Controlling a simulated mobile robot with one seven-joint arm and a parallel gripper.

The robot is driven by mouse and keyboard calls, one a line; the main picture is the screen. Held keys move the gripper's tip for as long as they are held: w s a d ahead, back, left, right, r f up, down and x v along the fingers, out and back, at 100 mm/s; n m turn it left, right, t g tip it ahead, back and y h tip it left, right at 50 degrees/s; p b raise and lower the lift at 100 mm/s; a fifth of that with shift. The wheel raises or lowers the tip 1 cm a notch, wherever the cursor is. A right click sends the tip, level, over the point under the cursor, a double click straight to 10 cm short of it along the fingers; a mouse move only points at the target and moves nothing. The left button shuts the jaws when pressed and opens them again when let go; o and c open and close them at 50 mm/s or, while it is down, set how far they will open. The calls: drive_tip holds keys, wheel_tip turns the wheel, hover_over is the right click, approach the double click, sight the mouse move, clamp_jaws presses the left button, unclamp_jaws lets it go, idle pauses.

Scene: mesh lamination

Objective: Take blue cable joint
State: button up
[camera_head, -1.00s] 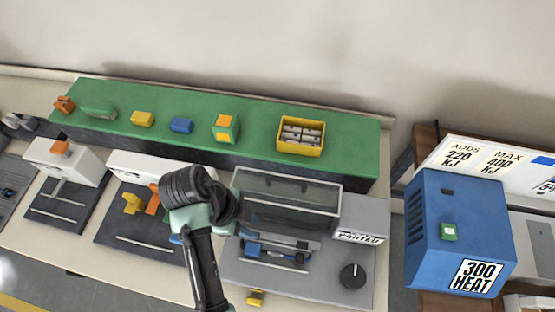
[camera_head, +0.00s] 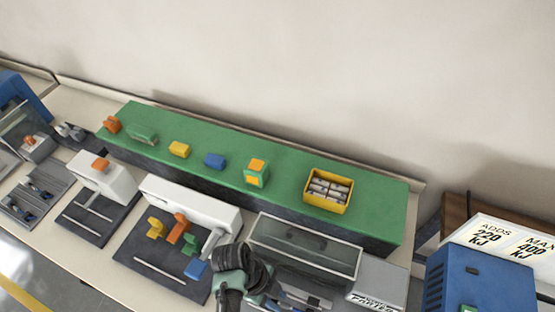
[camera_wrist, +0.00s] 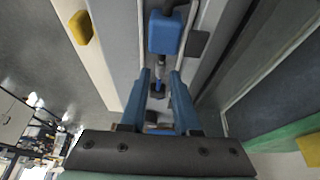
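A blue cable joint (camera_wrist: 165,33) sits on a cable in a grey slot, ahead of my fingers in the wrist view. My gripper (camera_wrist: 160,73) has two blue fingers, open and apart, with nothing held between them. The cable line runs below the gap, with a smaller blue and dark piece (camera_wrist: 157,90) on it. The joint lies just beyond the fingertips, not between them. In the head view my wrist hides most of the slot beside the clear-covered machine (camera_head: 305,243); the fingers cannot be made out clearly there.
A raised clear cover (camera_wrist: 275,75) stands close to the right of my gripper. A yellow block (camera_wrist: 80,27) lies to the left. A green shelf (camera_head: 285,172) behind holds a blue block (camera_head: 215,160), a yellow bin (camera_head: 328,203) and other blocks.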

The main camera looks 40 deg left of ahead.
sight(284, 305)
drive_tip(key=shift+x, duration=1.4)
clamp_jaws()
